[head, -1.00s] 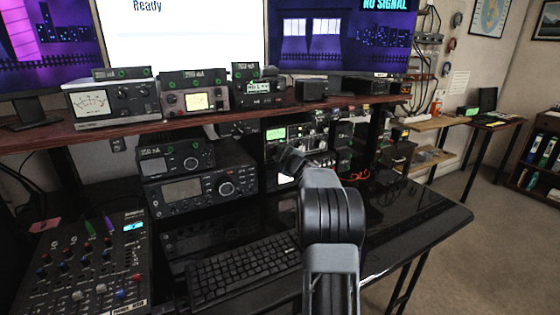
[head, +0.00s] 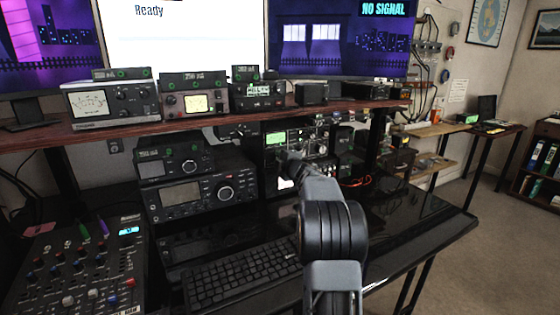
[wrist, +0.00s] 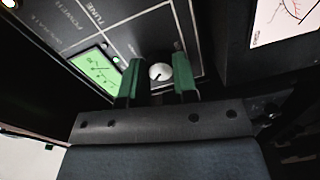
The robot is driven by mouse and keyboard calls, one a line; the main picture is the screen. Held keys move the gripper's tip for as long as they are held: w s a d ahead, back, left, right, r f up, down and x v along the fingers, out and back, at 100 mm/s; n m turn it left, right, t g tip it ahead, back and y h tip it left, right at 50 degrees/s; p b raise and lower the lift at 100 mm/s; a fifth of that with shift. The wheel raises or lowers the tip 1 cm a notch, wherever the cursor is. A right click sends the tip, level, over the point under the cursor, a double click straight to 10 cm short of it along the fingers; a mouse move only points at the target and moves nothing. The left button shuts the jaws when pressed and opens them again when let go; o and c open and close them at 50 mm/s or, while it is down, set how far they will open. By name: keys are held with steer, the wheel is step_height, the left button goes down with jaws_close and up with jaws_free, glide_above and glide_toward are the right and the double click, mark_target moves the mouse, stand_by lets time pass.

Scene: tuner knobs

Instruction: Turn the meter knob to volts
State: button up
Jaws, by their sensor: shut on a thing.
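The knob (wrist: 159,71) is a small round silver-grey one on a dark panel, beside a green-lit meter (wrist: 97,68) in the wrist view. My gripper (wrist: 158,64) has its two green fingers on either side of this knob and is shut on it. The pointer direction and markings around the knob are too small to read. In the head view, the green display (head: 276,138) shows on a unit under the shelf. My gripper (head: 287,160) is in front of that unit, and the arm hides the knob there.
A wooden shelf (head: 70,140) with several meters runs above. A radio (head: 190,195) stands left of the arm. A keyboard (head: 240,265) and a mixer (head: 75,265) are on the black desk (head: 400,225). The desk's right part is clear.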

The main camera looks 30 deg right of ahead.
steer(key=o, duration=0.9)
steer(key=s, duration=0.4)
steer(key=s+a, duration=0.1)
steer(key=s, duration=0.8)
steer(key=shift+s+a+r+p, duration=0.25)
steer(key=shift+s+a+p, duration=0.05)
steer(key=shift+s+a, duration=0.1)
steer(key=shift+w, duration=0.1)
